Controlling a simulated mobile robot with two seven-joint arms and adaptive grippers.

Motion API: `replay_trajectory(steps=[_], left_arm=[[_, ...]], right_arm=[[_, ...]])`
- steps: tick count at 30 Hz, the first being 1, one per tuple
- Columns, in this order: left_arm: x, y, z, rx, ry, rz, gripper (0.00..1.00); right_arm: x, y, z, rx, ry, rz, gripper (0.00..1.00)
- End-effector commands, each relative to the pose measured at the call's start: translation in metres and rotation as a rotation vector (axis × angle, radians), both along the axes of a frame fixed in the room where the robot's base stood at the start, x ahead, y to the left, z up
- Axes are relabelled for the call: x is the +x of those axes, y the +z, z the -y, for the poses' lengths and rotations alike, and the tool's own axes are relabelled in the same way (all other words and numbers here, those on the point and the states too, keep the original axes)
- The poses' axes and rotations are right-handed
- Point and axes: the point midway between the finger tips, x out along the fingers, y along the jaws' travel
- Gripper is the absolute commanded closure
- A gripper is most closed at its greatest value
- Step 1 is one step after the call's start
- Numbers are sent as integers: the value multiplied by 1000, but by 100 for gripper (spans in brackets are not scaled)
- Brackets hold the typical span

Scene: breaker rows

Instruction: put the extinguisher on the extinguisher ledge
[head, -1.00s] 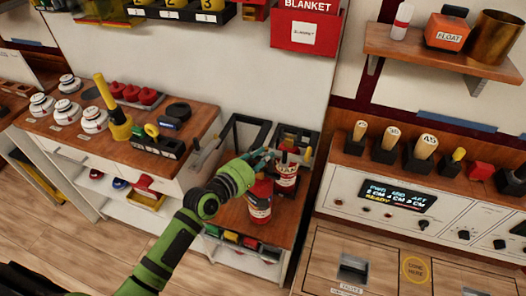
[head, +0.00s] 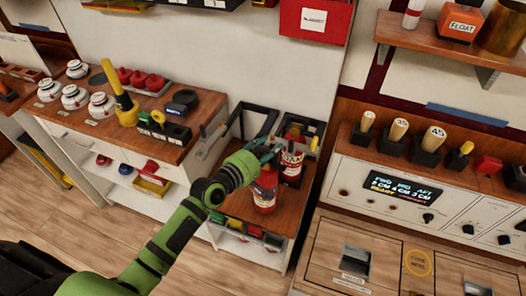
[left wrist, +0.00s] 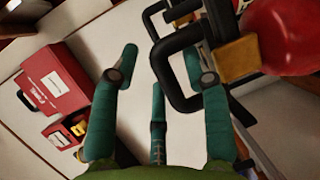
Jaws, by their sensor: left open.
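A red extinguisher (head: 265,190) with a pale label stands upright on the wooden ledge (head: 240,208). A second red extinguisher (head: 291,166) stands just behind it, at the right black frame (head: 309,128). My left gripper (head: 268,150) is at the tops of the extinguishers, its fingers partly hidden by its own hand. In the left wrist view the green fingers (left wrist: 160,72) are spread apart. A black handle (left wrist: 178,75) with a brass neck and a red body (left wrist: 288,38) is beside the right finger; I cannot tell which extinguisher it belongs to. My right gripper is out of view.
The left black frame (head: 247,122) looks empty. A counter (head: 190,128) with a yellow tool stands left. A control panel (head: 430,200) stands close on the right. A red box (head: 314,22) hangs on the wall above. Colored items fill the shelf below the ledge.

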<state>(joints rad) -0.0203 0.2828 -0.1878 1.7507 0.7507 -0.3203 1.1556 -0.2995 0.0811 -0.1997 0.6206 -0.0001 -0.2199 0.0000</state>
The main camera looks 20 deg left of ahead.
Motion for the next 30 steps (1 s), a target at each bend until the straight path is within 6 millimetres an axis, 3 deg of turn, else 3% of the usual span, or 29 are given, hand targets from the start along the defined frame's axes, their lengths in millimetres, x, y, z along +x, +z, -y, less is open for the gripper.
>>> replay_trajectory(steps=[5,18,30], left_arm=[[-17,3,-7,0,1,-1,53],[-96,18,-38,1,0,-2,53],[-110,24,-44,0,0,1,53]], right_arm=[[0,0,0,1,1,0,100],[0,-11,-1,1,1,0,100],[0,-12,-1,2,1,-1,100]])
